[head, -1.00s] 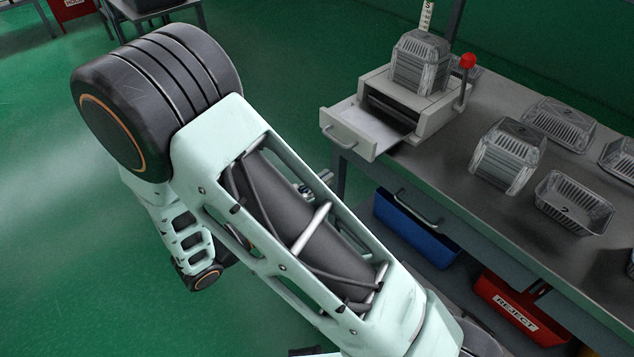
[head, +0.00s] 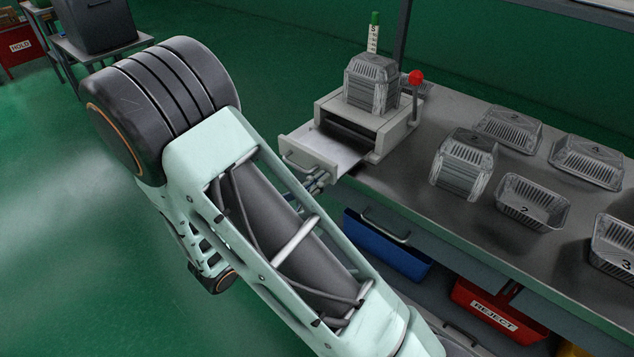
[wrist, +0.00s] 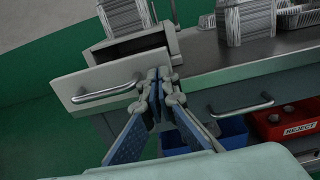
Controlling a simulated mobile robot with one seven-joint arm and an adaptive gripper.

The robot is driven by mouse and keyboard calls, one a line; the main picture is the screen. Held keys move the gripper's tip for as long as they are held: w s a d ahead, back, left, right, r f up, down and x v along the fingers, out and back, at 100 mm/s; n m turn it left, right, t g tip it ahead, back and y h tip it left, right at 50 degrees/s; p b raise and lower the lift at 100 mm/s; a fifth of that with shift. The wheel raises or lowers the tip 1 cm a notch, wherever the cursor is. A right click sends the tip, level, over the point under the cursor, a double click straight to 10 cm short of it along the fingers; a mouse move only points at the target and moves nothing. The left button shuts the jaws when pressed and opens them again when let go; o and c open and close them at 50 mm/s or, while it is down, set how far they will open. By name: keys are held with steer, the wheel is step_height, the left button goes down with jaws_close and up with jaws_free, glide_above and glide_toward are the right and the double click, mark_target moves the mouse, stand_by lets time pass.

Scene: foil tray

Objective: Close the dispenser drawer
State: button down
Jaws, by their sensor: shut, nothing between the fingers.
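The dispenser (head: 352,127) is a pale box on the bench with a stack of foil trays on top and a red-knobbed lever at its right. Its drawer (head: 322,151) stands pulled out toward the front left, with a bar handle (head: 303,166) on its face. In the wrist view the drawer front (wrist: 72,82) and its handle (wrist: 105,92) show at the left. My gripper (wrist: 158,74) is shut and empty, its fingertips at the right end of the drawer front. I cannot tell whether they touch it. In the head view my gripper (head: 318,181) is mostly hidden behind my arm.
The steel bench (head: 400,180) carries another tray stack (head: 464,165) and several loose foil trays to the right. A blue bin (head: 388,247) and a red REJECT bin (head: 492,308) sit below it. A bench drawer handle (wrist: 240,106) is low right of my gripper.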

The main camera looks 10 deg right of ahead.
mark_target(362, 151)
steer(key=x, duration=1.6)
steer(key=shift+w+d+p, duration=0.1)
steer(key=shift+d+p, duration=0.1)
steer(key=shift+p, duration=0.1)
